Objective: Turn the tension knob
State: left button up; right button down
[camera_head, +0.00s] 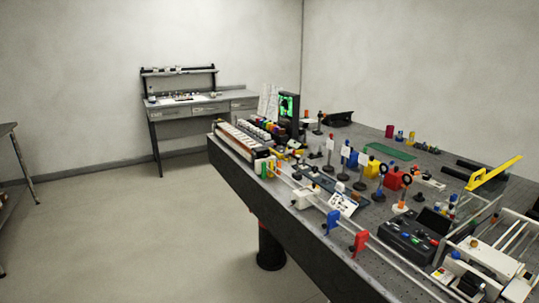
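The optical bench (285,206) runs from the middle to the lower right, covered with equipment. I cannot tell which part is the tension knob; the knobs and small parts here are too small to identify. A dark control box (408,242) with coloured buttons sits near the front right of the bench. A white device (487,262) with pale rails stands at the lower right and is cut off by the picture edge. Neither of my grippers is in view.
A grey workbench (190,109) is by the far wall. Another table (8,128) is cut off at left. The floor (110,225) between is clear.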

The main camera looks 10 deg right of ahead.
aim_at(456, 255)
jog(key=z, duration=1.6)
